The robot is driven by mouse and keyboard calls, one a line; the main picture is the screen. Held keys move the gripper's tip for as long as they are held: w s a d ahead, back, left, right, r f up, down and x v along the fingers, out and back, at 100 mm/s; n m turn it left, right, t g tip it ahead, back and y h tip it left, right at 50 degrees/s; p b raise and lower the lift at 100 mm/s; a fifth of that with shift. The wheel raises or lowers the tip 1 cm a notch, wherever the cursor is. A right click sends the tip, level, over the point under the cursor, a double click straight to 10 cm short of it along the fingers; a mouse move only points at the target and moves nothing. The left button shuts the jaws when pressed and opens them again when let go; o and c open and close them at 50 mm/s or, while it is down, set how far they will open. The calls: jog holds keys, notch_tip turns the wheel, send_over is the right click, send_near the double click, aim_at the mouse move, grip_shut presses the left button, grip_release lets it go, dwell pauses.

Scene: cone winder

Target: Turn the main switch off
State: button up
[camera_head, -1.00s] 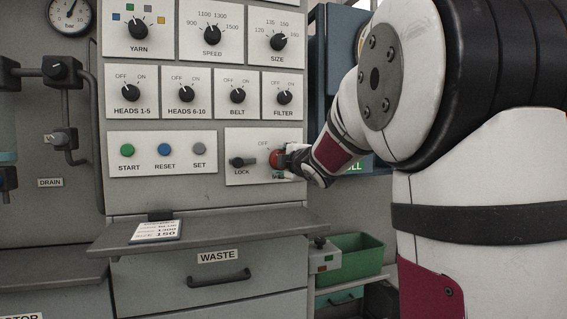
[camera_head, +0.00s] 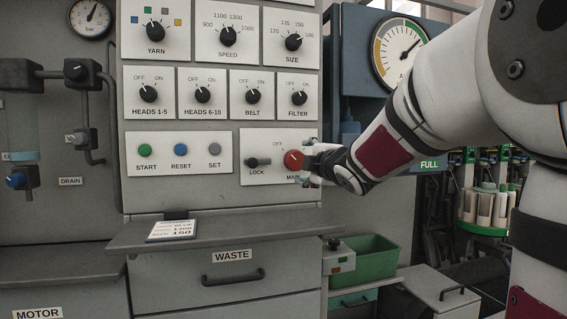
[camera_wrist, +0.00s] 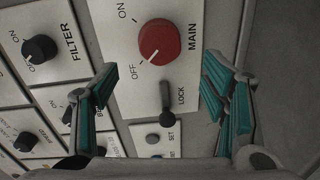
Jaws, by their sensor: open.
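The red round main switch (camera_head: 293,160) sits on a white plate at the lower right of the control panel. In the wrist view, the main switch (camera_wrist: 158,42) has a pale mark on its lower-left side, facing the OFF label; ON is at the upper left. My gripper (camera_head: 314,162) is just right of the switch in the head view, its fingers partly hidden or small. In the wrist view, my gripper (camera_wrist: 162,90) has its teal-padded fingers spread wide, with nothing between them. The switch lies beyond the fingertips and appears apart from them.
A black lock lever (camera_wrist: 167,105) is close to the main switch on the same plate. The filter knob (camera_head: 299,97) and belt knob (camera_head: 253,96) are above. A ledge with a card (camera_head: 173,229) juts out below. A green bin (camera_head: 362,258) stands at the lower right.

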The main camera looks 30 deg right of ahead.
jog(key=v, duration=0.5)
jog(key=s+a+f+m+g+y, duration=0.2)
jog(key=s+a+f+m+g, duration=0.3)
jog(key=s+a+f, duration=0.5)
jog(key=s+a+f+m+g+y, duration=0.1)
jog(key=s+a+f+m+g, duration=0.45)
jog(key=s, duration=0.85)
jog(key=s+a+f+m+g+y, duration=0.2)
jog(key=s+a+f+m+g, duration=0.3)
jog(key=s+a+f, duration=0.6)
jog(key=s+d+r+n+t+p, duration=0.1)
jog(key=r+p, duration=1.4)
jog(key=r, duration=0.2)
jog(key=d+r+n+t+p, duration=0.1)
jog(key=d+r+t+p, duration=0.1)
jog(key=r+p, duration=1.4)
jog(key=shift+v, duration=0.75)
jog(key=shift+d, duration=0.15)
